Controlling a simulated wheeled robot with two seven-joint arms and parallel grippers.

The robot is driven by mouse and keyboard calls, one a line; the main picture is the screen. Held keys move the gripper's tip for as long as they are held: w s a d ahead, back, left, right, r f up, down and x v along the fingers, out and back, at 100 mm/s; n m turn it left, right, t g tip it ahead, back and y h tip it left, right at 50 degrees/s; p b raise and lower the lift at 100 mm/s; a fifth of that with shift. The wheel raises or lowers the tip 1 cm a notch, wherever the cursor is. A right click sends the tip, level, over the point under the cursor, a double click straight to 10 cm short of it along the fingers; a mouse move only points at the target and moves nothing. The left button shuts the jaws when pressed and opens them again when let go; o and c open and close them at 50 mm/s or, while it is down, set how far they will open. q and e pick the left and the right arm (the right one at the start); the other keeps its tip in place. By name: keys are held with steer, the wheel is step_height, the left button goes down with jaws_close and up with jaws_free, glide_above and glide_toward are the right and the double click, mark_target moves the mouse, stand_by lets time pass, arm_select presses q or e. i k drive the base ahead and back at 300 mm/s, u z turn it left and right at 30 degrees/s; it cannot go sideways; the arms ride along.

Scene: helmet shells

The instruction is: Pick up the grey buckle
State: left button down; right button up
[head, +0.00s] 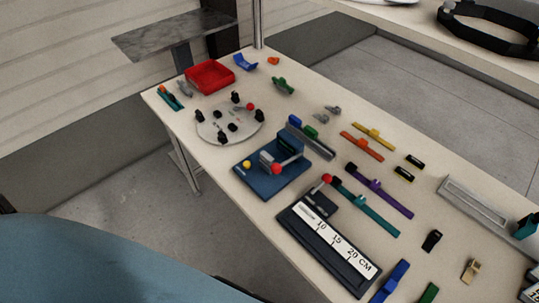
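Two small grey pieces lie close together on the bench near its far edge, right of the green part; one (333,110) is slightly behind the other (320,118). Another grey piece (185,89) lies at the far left, beside the red tray. They are too small to tell which is the grey buckle. Neither of my grippers is in view.
The long cream bench (290,97) holds a red tray (210,76), a round white fixture (230,126), a blue clamp base (272,180), a black ruler fixture (328,245) and several coloured strips. Bare bench surrounds the two grey pieces.

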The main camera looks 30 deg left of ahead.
mark_target(266, 158)
steer(key=u, duration=0.5)
steer(key=k, duration=1.2)
steer(key=u, duration=1.25)
steer(key=i, duration=1.25)
steer(key=z, duration=0.85)
